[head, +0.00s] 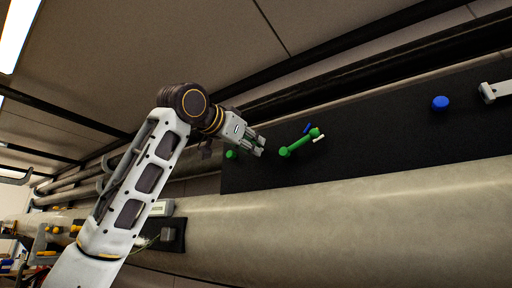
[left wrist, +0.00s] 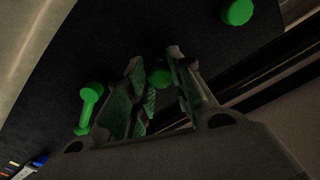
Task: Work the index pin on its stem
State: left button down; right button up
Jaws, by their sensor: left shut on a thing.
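My left gripper (head: 260,146) is at the dark panel, between a green lever on its right and a green knob on its left in the head view. In the left wrist view its fingers (left wrist: 159,90) are shut on another round green knob (left wrist: 158,77), which is the likely index pin. The fingers hide its stem, and the gripper hides this knob in the head view. My right gripper is not in view.
The green lever (head: 300,143) has a blue piece and a white piece near its upper end. The free green knob (head: 231,154) is close to my left gripper. A blue knob (head: 440,103) and a pale bracket (head: 494,91) are farther right. A thick pipe (head: 370,225) runs below the panel (head: 380,140).

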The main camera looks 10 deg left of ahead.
pick_arm(q)
jog(key=shift+w+d, duration=0.15)
jog(key=shift+w, duration=0.4)
dwell(0.4)
jog(key=c, duration=1.2)
grip_release()
jog(key=shift+o, duration=0.2)
jog(key=shift+s, duration=0.1)
jog(key=v, duration=1.1)
jog(key=shift+s, duration=0.4)
